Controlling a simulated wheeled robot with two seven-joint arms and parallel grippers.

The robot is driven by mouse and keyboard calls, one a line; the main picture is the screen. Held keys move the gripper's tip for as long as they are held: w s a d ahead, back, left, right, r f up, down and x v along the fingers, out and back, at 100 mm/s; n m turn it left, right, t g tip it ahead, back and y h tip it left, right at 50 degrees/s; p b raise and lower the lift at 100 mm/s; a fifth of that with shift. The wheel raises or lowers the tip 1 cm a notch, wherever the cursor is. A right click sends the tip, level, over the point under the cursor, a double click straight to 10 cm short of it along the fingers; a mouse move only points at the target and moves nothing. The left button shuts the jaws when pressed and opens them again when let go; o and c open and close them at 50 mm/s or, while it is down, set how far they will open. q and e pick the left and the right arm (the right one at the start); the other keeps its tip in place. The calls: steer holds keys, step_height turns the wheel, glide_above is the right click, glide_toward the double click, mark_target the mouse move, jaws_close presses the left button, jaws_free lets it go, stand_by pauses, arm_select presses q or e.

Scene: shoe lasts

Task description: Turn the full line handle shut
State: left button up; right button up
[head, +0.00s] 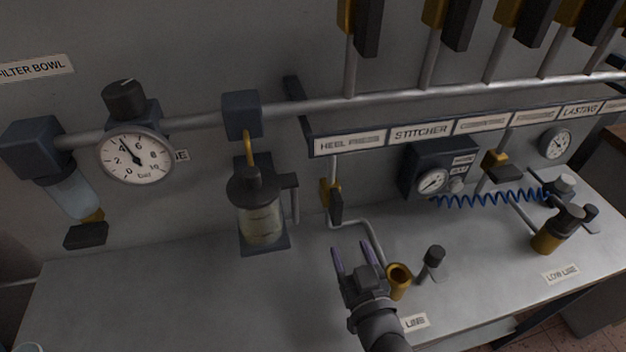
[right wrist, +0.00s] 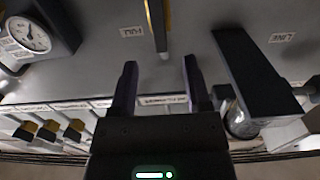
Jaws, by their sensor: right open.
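A valve with a brass body and a dark lever handle (head: 336,208) sits on a thin drop pipe on the wall. I take it for the full line handle. The lever hangs down roughly along the pipe. My right gripper (head: 355,253) is open, just below and in front of it, apart from the lever. In the right wrist view, the fingers (right wrist: 160,80) are spread with nothing between them. A FULL label (right wrist: 133,31) and a LINE label (right wrist: 282,37) show there. My left gripper is out of view.
A lubricator (head: 258,215) hangs left of the valve. A brass cup (head: 398,283) and a dark knob (head: 433,257) stand right of my gripper. A gauge box (head: 433,172) and blue coiled hose (head: 490,200) lie farther right. The bench's left front is clear.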

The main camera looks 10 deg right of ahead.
mark_target(339, 215)
steer(key=w+b, duration=0.2)
steer(key=w, duration=0.7)
steer(key=shift+w+r, duration=0.1)
steer(key=shift+w, duration=0.25)
steer(key=c, duration=0.8)
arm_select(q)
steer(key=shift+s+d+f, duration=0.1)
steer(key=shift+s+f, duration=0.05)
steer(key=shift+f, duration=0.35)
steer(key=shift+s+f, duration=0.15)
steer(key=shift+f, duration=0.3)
arm_select(e)
jaws_close()
